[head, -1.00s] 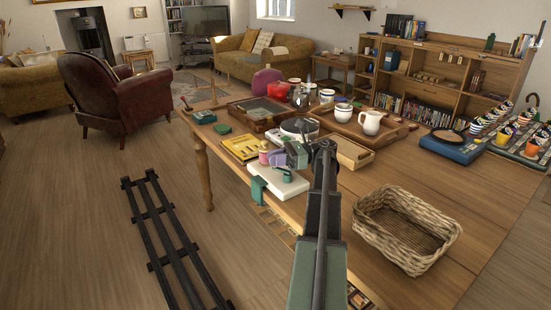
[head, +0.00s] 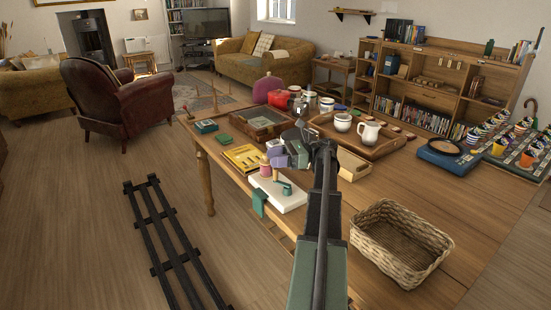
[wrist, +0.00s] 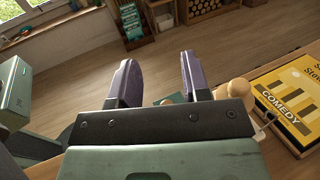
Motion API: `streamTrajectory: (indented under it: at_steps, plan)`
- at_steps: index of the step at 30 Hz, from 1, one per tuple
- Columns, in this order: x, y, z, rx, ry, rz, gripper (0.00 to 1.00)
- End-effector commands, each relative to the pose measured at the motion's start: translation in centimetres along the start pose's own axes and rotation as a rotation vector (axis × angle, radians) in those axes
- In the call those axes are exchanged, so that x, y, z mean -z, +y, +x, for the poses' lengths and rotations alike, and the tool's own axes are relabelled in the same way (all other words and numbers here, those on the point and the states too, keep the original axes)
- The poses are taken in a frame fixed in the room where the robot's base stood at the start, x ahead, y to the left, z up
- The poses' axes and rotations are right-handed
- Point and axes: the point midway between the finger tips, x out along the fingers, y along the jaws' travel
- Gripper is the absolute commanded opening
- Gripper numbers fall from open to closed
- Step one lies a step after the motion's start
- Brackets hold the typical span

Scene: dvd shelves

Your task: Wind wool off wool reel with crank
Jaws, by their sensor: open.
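The wool reel stands on a white board (head: 290,199) near the table's left edge. A pink reel (head: 265,168) with a tan top is at the board's back left, and a green crank (head: 284,186) is at its middle. My gripper (head: 286,157) is open, its purple fingers just behind and above the board, apart from the crank in the head view. In the wrist view my gripper (wrist: 158,78) shows an empty gap. A rounded wooden knob (wrist: 238,88), perhaps the reel's top, is beside the right finger. A small teal part lies low between the fingers, partly hidden; I cannot tell what it is.
A yellow book or box (head: 244,157) lies behind the board; in the wrist view, a yellow "COMEDY" box (wrist: 290,100) is at the right. A wicker basket (head: 390,258) stands at the front right. A wooden tray (head: 365,150) holds crockery. The table's right middle is clear.

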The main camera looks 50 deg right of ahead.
Motion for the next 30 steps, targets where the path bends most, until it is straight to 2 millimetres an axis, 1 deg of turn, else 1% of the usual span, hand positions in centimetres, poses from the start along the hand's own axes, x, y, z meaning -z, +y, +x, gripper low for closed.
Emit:
streamTrajectory:
  at_steps: [1,9,12,15,17,26,28,29,30]
  plan:
    - [-3.1,0.0,0.0,0.000,0.000,0.000,0.43]
    - [-11.0,0.0,0.0,0.000,0.000,0.000,0.43]
    - [-13.3,0.0,0.0,0.000,0.000,0.000,0.43]
    - [-14.6,0.0,0.0,-0.001,0.000,0.000,0.43]
    - [-14.9,0.0,0.0,-0.001,0.000,0.000,0.43]
    - [-14.6,0.0,0.1,-0.002,0.000,0.000,0.44]
    - [-14.8,-0.2,1.1,-0.017,0.000,0.000,0.44]
    - [-15.0,-0.3,1.9,-0.031,0.000,0.000,0.44]
    - [-15.3,-0.5,3.5,-0.056,0.000,0.000,0.44]
